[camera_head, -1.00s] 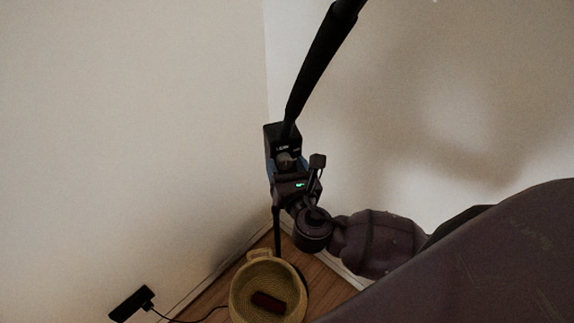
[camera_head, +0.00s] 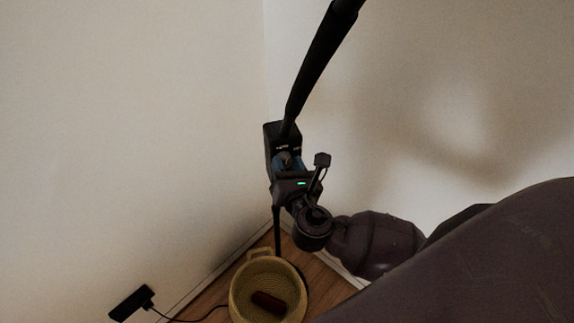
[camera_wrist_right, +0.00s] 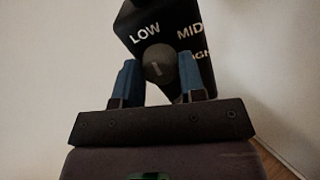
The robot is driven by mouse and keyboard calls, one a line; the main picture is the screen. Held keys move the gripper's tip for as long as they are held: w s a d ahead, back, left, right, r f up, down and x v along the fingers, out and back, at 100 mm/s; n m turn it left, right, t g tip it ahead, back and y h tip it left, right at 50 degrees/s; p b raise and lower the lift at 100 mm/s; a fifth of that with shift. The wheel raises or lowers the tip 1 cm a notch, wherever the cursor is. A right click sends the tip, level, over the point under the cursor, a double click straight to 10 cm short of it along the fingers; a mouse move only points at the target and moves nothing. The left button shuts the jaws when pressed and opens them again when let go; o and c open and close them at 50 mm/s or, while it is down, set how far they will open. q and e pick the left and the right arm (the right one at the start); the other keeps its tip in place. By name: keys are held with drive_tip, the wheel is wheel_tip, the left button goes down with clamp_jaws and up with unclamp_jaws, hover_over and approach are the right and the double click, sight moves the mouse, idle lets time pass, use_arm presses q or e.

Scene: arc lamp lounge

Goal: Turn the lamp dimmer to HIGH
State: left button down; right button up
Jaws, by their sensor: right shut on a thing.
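The lamp dimmer is a black box (camera_head: 270,139) on the dark lamp pole (camera_head: 314,70). In the right wrist view its face (camera_wrist_right: 165,20) reads LOW at left and MID at right, with a partly hidden label ending in GH below MID. A round grey knob (camera_wrist_right: 158,58) stands below the lettering; it bears a short pale mark, but I cannot tell which label it points to. My right gripper (camera_wrist_right: 160,76) is shut on the knob, one blue finger at each side. In the head view the right gripper (camera_head: 283,163) is at the box's lower front. My left gripper is out of view.
A woven basket (camera_head: 236,300) with a dark red object (camera_head: 268,303) inside stands on the wood floor below. A black plug or adapter (camera_head: 131,303) with a cord is at lower left. Pale walls (camera_head: 130,130) meet in the corner close behind the lamp.

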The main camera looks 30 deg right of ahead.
drive_tip(key=m+b, duration=0.1)
drive_tip(key=m, duration=0.5)
drive_tip(key=shift+f, duration=0.1)
drive_tip(key=m+b, duration=0.1)
drive_tip(key=m, duration=0.4)
drive_tip(key=shift+d+m, duration=0.1)
drive_tip(key=shift+m, duration=0.2)
drive_tip(key=m, duration=0.5)
drive_tip(key=shift+b, duration=0.35)
drive_tip(key=m, duration=0.5)
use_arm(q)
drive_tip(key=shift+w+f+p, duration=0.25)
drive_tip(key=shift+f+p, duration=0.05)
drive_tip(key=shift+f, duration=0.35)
use_arm(e)
drive_tip(key=shift+m, duration=0.4)
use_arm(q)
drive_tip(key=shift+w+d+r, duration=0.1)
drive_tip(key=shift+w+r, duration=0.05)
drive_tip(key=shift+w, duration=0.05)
use_arm(e)
drive_tip(key=shift+f, duration=0.1)
drive_tip(key=o, duration=0.9)
